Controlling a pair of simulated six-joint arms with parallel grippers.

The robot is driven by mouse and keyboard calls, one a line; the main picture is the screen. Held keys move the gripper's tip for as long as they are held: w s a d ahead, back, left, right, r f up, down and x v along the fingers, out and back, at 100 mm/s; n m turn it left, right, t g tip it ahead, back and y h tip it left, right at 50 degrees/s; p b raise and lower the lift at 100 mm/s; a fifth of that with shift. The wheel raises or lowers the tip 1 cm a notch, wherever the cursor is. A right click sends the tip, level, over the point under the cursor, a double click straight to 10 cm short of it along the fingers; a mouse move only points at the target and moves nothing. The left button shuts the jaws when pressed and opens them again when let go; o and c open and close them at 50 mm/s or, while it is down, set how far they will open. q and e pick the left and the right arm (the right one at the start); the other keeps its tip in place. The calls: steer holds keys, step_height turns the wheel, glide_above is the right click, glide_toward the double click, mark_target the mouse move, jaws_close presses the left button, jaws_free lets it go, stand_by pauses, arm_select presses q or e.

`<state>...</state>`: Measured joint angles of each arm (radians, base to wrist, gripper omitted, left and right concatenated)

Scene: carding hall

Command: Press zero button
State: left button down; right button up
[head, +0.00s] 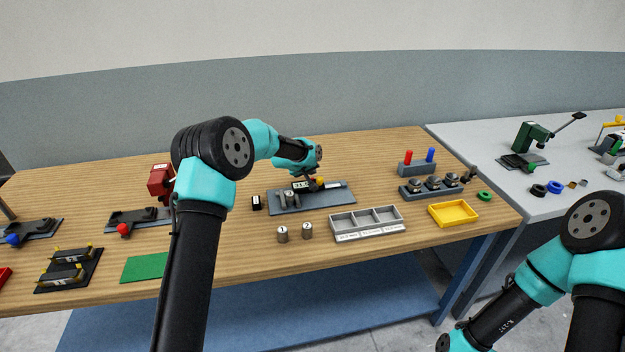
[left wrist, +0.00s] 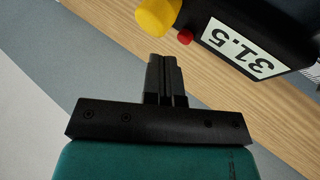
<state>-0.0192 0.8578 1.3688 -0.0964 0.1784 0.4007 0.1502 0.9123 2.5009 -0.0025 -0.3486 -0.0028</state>
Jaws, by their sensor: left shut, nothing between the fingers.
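A black gauge with a white display (left wrist: 238,50) shows in the left wrist view, reading 31.5 upside down. A small red button (left wrist: 185,37) sits on its edge beside a yellow knob (left wrist: 155,16). In the head view the gauge stands on a grey-blue base plate (head: 335,198) mid-table, with the yellow knob (head: 320,182) partly showing. My left gripper (left wrist: 168,62) is shut and empty, its tips near the red button and apart from it in the picture; the exact gap is unclear. I cannot tell from any label which part is the zero button. My right gripper is out of view.
Two metal weights (head: 282,234) and a grey compartment tray (head: 338,226) stand in front of the plate. A yellow tray (head: 452,222) and a rack with red and blue pegs (head: 417,168) are to the right. A green mat (head: 143,267) lies at left.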

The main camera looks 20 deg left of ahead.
arm_select(q)
steer(key=shift+f, duration=0.15)
steer(key=shift+f, duration=0.3)
steer(key=shift+f, duration=0.4)
stand_by(0.9)
stand_by(0.3)
steer(key=shift+r, duration=0.8)
steer(key=shift+r, duration=0.1)
steer(key=shift+r, duration=2.45)
